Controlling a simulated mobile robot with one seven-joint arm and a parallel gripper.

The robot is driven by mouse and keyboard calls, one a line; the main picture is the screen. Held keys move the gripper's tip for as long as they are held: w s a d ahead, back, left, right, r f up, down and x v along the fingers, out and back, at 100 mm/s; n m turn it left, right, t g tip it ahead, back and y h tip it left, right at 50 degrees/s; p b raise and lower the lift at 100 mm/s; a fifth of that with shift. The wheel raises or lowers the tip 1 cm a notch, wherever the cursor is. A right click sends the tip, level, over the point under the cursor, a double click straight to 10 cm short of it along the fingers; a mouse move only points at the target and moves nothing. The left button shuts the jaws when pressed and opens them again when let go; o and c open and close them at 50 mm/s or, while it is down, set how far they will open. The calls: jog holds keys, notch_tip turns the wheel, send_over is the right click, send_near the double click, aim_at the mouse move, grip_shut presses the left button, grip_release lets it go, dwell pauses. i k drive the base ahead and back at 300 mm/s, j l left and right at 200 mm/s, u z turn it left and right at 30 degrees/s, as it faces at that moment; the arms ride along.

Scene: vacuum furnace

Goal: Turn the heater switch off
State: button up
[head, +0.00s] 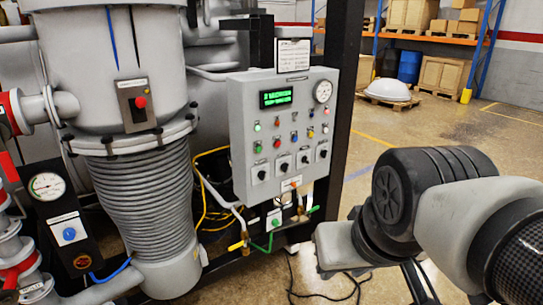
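A grey control panel (243,150) stands in the middle of the head view. Along its lower part is a row of several black rotary switches, from the left one (262,174) to the right one (322,153). Their labels are too small to read, so I cannot tell which is the heater switch or how it is set. Above them are rows of small coloured buttons and lamps, and a lit green display (276,97). My arm is at the lower right, apart from the panel. No gripper fingers show.
A large grey furnace vessel (135,55) with a ribbed bellows (145,195) stands left of the panel. A dark upright post (342,90) stands just right of it. Yellow hoses and valves hang below.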

aim_at(284, 166)
jog(key=i+j+z, duration=0.1)
jog(key=i, duration=0.3)
jog(key=i+j+z, duration=0.1)
jog(key=i+j, duration=0.15)
jog(key=i, duration=0.15)
